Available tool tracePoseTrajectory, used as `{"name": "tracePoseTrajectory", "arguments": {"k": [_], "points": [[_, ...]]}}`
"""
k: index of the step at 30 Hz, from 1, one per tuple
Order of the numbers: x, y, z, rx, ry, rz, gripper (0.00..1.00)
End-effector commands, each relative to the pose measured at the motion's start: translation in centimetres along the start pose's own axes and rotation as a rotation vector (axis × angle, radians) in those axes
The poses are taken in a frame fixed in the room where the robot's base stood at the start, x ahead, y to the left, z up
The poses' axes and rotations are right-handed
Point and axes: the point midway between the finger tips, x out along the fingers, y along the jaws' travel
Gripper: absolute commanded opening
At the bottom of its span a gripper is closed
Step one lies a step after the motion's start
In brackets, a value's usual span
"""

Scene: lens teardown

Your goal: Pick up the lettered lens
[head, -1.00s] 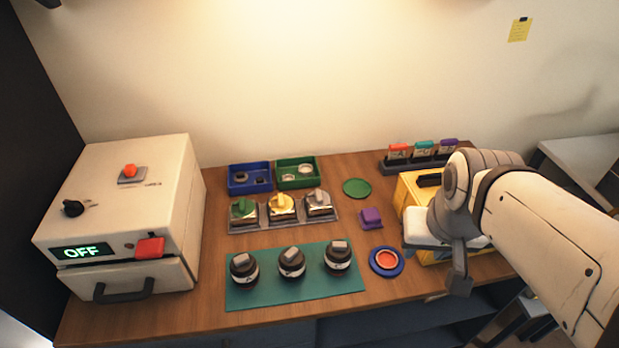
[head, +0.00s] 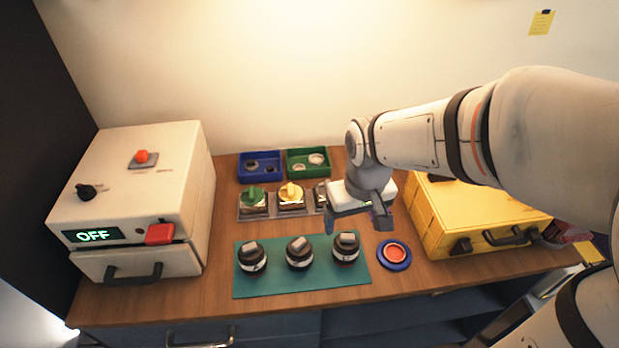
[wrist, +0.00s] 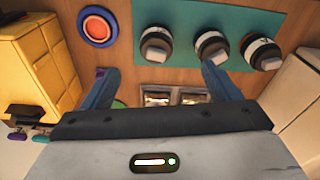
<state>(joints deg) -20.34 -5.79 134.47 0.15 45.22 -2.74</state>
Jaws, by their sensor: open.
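Three dark round lenses with white bands and grey blocks on top stand on a teal mat (head: 303,286): left (head: 250,258), middle (head: 299,253) and right (head: 345,248). In the wrist view they also show at the top, as the right (wrist: 155,42), middle (wrist: 211,44) and left (wrist: 262,52) ones. The bands carry marks too small to read, so I cannot tell which is lettered. My gripper (head: 357,222) is open and empty, above the table behind the right lens. In the wrist view its fingers (wrist: 160,82) are spread apart, short of the lenses.
A white machine (head: 140,195) reading OFF stands at the left. Behind the mat are a row of coloured knobs (head: 291,193), a blue tray (head: 261,178) and a green tray (head: 322,176). A red-and-blue button (head: 394,255) and yellow case (head: 490,215) are at the right.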

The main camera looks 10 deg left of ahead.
Motion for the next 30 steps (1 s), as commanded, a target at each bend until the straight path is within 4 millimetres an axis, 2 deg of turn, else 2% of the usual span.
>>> {"name": "tracePoseTrajectory", "arguments": {"k": [1, 6, 12, 25, 30], "points": [[1.3, -1.7, -0.9, -0.053, -0.025, -0.006, 0.83], [4.7, -6.3, -2.7, -0.183, -0.074, -0.014, 0.83], [7.0, -9.3, -3.3, -0.261, -0.102, -0.017, 0.83], [11.1, -9.8, -3.3, -0.272, -0.109, -0.017, 0.83], [13.3, -10.0, -3.4, -0.272, -0.110, -0.017, 0.83]]}}
